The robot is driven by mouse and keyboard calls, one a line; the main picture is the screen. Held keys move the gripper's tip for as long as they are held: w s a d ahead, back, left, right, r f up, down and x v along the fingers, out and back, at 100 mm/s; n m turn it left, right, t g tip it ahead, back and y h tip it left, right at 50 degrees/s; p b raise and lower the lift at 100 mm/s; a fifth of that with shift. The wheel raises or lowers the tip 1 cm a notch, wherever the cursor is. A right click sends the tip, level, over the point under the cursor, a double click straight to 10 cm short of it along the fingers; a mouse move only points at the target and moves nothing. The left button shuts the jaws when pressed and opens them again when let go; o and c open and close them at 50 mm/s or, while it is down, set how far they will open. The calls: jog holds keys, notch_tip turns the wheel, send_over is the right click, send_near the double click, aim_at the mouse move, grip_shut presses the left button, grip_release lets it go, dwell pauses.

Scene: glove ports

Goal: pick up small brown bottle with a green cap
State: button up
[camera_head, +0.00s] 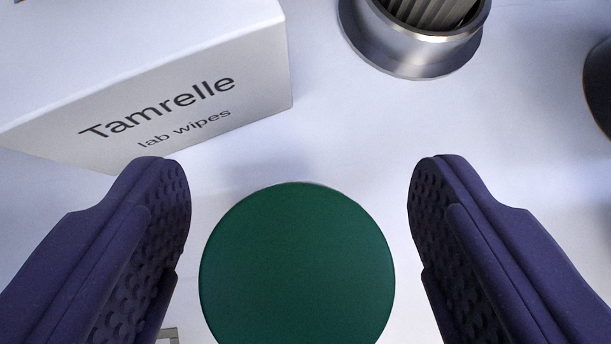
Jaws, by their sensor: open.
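The green cap (297,268) of the bottle shows from above as a large round disc at the lower middle of the view. The brown body is hidden beneath the cap. My gripper (298,205) is open, with one purple textured finger on each side of the cap. There is a gap between the cap and each finger, narrower on the left. I cannot tell how far the fingertips reach below the cap's top.
A white box of lab wipes (150,85) stands at the upper left, close to the left fingertip. A metal cylinder (415,38) with a ribbed inside stands at the top right. A dark object (600,88) is cut off at the right edge. White surface lies between them.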

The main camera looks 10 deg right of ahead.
jog(key=shift+r, duration=0.1)
jog(key=c, duration=1.3)
